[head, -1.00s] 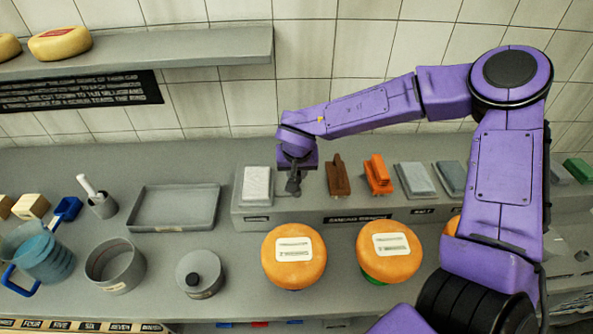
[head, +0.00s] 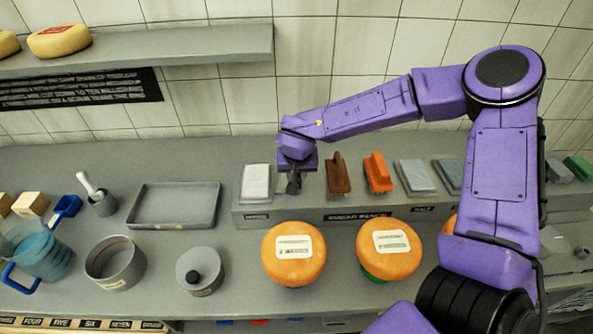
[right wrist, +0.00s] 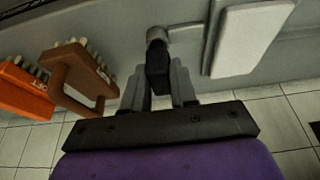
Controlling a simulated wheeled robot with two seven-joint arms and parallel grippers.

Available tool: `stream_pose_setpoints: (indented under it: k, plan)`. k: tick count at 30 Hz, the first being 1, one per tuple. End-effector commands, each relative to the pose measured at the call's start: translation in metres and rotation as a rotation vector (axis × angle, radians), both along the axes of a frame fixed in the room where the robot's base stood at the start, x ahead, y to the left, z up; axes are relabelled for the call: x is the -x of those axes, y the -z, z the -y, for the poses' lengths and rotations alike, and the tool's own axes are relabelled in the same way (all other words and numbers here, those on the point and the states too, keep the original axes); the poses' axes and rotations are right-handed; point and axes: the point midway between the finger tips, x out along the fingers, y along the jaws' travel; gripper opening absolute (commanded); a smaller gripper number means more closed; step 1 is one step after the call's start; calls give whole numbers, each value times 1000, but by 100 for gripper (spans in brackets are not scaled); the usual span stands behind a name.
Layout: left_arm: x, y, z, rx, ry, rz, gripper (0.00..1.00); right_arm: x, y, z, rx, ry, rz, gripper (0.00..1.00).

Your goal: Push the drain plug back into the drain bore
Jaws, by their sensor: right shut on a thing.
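My right gripper (head: 293,184) is over the raised back ledge, between the white block and the brown brush. In the right wrist view its fingers (right wrist: 157,88) are shut on a dark, blocky piece, which I take to be the drain plug (right wrist: 157,72). A grey rounded stub (right wrist: 157,36) meets the far end of this piece. I cannot tell whether the stub is part of the plug or the rim of the drain bore. No open bore shows clearly. My left gripper is not in view.
A white block (head: 256,182) is left of the gripper; brown (head: 338,176) and orange (head: 378,173) brushes are to its right. Two orange cheese wheels (head: 294,270) (head: 388,262) stand in front. An empty grey tray (head: 174,226) lies left of the ledge.

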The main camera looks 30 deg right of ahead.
Motion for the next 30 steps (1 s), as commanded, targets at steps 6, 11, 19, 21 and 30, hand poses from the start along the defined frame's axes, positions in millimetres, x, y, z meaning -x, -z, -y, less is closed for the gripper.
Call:
stream_pose_setpoints:
  k: [6, 11, 19, 21, 30]
  plan:
    - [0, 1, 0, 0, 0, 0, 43, 0, 6, 0, 0, 0, -1, 0]
    - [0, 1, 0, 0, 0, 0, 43, 0, 10, 0, 0, 0, 0, 0]
    - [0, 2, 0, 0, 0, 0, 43, 0, 17, 0, 0, -1, 0, 0]
    - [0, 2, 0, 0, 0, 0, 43, 0, 17, 0, 0, -1, 0, 37]
    - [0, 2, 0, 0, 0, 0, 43, 0, 17, 0, 0, 0, 0, 57]
